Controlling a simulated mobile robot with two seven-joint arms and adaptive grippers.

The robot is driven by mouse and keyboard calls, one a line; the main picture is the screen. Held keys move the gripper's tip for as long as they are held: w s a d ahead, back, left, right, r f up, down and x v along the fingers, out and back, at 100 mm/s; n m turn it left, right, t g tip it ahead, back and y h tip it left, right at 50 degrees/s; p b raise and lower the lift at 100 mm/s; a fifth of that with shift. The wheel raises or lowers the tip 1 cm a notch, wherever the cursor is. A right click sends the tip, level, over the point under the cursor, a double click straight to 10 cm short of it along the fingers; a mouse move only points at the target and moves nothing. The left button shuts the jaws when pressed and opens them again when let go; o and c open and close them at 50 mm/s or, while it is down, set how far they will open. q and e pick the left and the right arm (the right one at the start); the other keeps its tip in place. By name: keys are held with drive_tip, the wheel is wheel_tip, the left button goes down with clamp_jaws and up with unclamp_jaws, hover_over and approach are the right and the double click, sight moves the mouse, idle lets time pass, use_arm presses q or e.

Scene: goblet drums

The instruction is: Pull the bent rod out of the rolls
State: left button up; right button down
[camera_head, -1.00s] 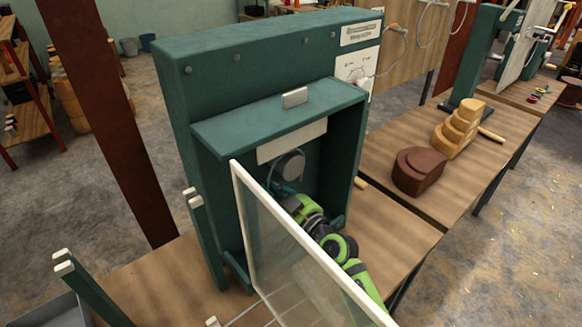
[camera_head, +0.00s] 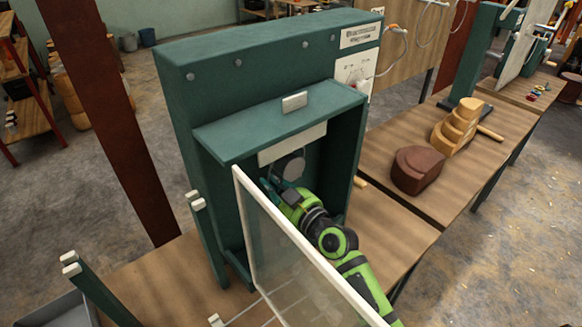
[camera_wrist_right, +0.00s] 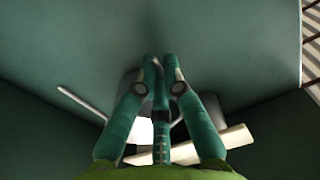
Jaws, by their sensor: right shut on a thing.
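My right gripper (camera_head: 273,186) is inside the green machine housing (camera_head: 270,62), beside a grey round disc (camera_head: 290,167) that may be one of the rolls. In the right wrist view, its teal fingers (camera_wrist_right: 157,68) come together at their tips. They are shut on a thin thing that I take to be the bent rod, mostly hidden by the fingers. A thin pale bar (camera_wrist_right: 80,103) shows left of the fingers; I cannot tell whether it is part of the rod. My left gripper is not in view.
A framed clear guard panel (camera_head: 290,262) stands open, in front of my right arm. The housing's side walls and top hood (camera_head: 278,118) enclose the gripper closely. A brown block (camera_head: 418,170) and a stepped wooden block (camera_head: 460,125) stand on the bench to the right.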

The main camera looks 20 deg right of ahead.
drive_tip(key=shift+r, duration=0.1)
drive_tip(key=shift+v, duration=6.5)
drive_tip(key=s+d+r+p, duration=0.1)
drive_tip(key=s+r+p, duration=0.3)
drive_tip(key=r+p, duration=0.1)
drive_tip(key=shift+s+d+r, duration=0.3)
drive_tip(key=shift+s+r, duration=0.1)
drive_tip(key=shift+r, duration=0.2)
drive_tip(key=shift+f, duration=0.1)
